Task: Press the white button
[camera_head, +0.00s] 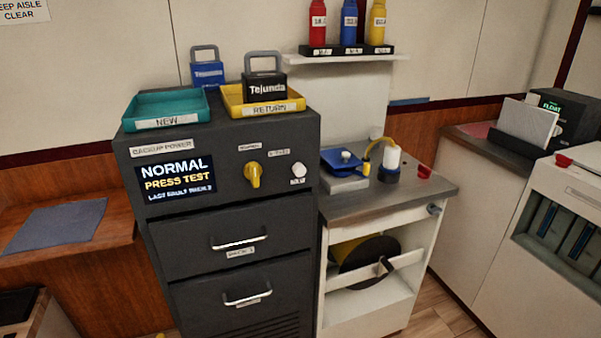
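The white button (298,170) sits on the upper front panel of a dark grey cabinet (225,149), to the right of a yellow rotary knob (253,175). A small label is on it or just below it, too small to read surely. A screen (179,179) at the panel's left reads "NORMAL", "PRESS TEST" and a smaller line about a last fault. Neither of my grippers is in the head view.
A teal tray (136,113) marked NEW and a yellow tray (297,104) marked RETURN sit on the cabinet. A metal-topped counter (365,199) adjoins it at right. A shelf (350,58) holds bottles above. The space before the panel looks clear.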

